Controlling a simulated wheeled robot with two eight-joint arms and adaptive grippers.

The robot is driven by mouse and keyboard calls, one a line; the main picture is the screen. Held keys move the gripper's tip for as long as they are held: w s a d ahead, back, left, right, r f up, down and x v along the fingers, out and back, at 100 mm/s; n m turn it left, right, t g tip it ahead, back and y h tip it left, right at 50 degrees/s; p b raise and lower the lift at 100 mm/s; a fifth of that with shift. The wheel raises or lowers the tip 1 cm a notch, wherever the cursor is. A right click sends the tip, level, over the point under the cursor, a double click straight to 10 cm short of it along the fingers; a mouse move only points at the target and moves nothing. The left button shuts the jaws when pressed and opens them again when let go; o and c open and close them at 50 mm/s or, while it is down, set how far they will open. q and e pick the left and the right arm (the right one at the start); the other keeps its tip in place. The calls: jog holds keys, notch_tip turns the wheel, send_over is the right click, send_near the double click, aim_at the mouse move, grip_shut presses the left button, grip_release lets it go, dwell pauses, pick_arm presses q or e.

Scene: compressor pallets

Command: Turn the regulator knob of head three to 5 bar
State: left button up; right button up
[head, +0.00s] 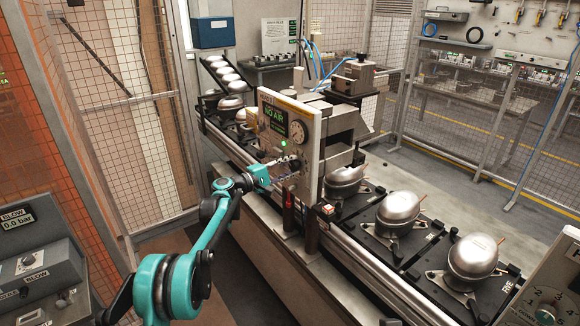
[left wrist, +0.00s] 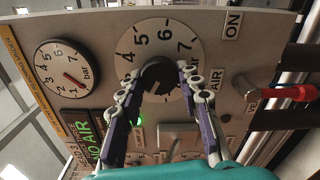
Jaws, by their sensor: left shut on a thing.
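The regulator knob (left wrist: 157,76) is a black round knob on a white dial with figures 4, 5, 6 and 7 readable around its upper part. My left gripper (left wrist: 158,74) is shut on it, one finger on each side. The knob's pointer is not clear, so I cannot tell its setting. In the head view my left gripper (head: 288,168) is at the front of the upright panel (head: 309,140) and hides the knob. A round pressure gauge (left wrist: 66,74) with a red needle sits left of the dial; it also shows in the head view (head: 298,131). My right gripper is not in view.
A green display (left wrist: 90,143) reads NO AIR. A red-handled lever (left wrist: 290,93) sticks out right of the dial. Silver compressors (head: 398,211) stand on the conveyor line. Another dial panel (head: 550,275) is at the lower right, and a BLOW box (head: 35,265) at the left.

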pick_arm(q)
jog(key=m, duration=0.5)
jog(key=shift+m+p, duration=0.3)
jog(key=m, duration=0.6)
jog(key=shift+s+r, duration=0.1)
jog(key=m, duration=0.6)
jog(key=shift+d+m+p, duration=0.1)
jog(key=shift+m+p, duration=0.2)
jog(key=shift+m, duration=0.1)
jog(key=m, duration=0.5)
jog(key=shift+s+m, duration=0.15)
jog(key=shift+m, duration=0.15)
jog(key=o, duration=1.2)
jog(key=shift+c, duration=0.2)
jog(key=shift+r, duration=0.1)
